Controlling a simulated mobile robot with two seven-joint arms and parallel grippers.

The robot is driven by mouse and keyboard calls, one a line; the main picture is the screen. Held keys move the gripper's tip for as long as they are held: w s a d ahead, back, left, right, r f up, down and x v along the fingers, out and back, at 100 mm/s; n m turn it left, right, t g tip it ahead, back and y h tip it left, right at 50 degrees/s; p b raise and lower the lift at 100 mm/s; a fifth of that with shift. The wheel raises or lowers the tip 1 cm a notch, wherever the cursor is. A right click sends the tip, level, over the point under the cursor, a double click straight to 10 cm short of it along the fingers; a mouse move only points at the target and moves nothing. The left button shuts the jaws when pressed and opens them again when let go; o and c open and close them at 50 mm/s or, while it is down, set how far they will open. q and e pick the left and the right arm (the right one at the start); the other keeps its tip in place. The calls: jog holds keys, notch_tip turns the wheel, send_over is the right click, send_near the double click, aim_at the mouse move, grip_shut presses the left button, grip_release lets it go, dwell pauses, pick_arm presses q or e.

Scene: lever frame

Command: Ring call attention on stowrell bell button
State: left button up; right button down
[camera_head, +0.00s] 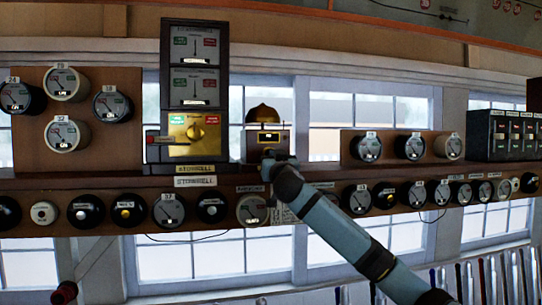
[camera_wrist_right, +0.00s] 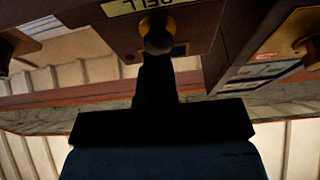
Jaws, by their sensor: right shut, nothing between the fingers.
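The bell box (camera_head: 252,150) stands on the shelf right of the tall Stowrell instrument (camera_head: 166,65), with a brass dome (camera_head: 262,114) on top and a yellow label (camera_head: 268,137) on its front. My right gripper (camera_head: 270,156) is in front of the box's lower front and hides part of it. In the right wrist view, the round brass bell button (camera_wrist_right: 158,32) sits below an upside-down label reading BELL (camera_wrist_right: 150,4). My shut right fingers (camera_wrist_right: 157,66) point straight at the button and overlap its lower edge; I cannot tell whether they touch. My left gripper is not seen.
The shelf (camera_head: 110,185) carries a row of dials and plungers along its front. A board of round dials (camera_head: 120,143) stands left, another dial board (camera_head: 383,156) right. Levers (camera_head: 500,280) show at lower right. Another box with a brass knob (camera_wrist_right: 290,42) is close by in the wrist view.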

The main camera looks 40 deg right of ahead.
jog(key=shift+w+d, duration=0.1)
dwell(0.4)
jog(key=shift+s+b, duration=0.2)
jog(key=shift+b, duration=0.2)
dwell(0.5)
jog(key=shift+a, duration=0.2)
jog(key=s, duration=0.1)
jog(key=s+a+b, duration=0.1)
jog(key=s, duration=0.1)
jog(key=s+a, duration=0.1)
jog(key=shift+s+a+b, duration=0.1)
jog(key=shift+s+b, duration=0.1)
jog(key=shift+b, duration=0.2)
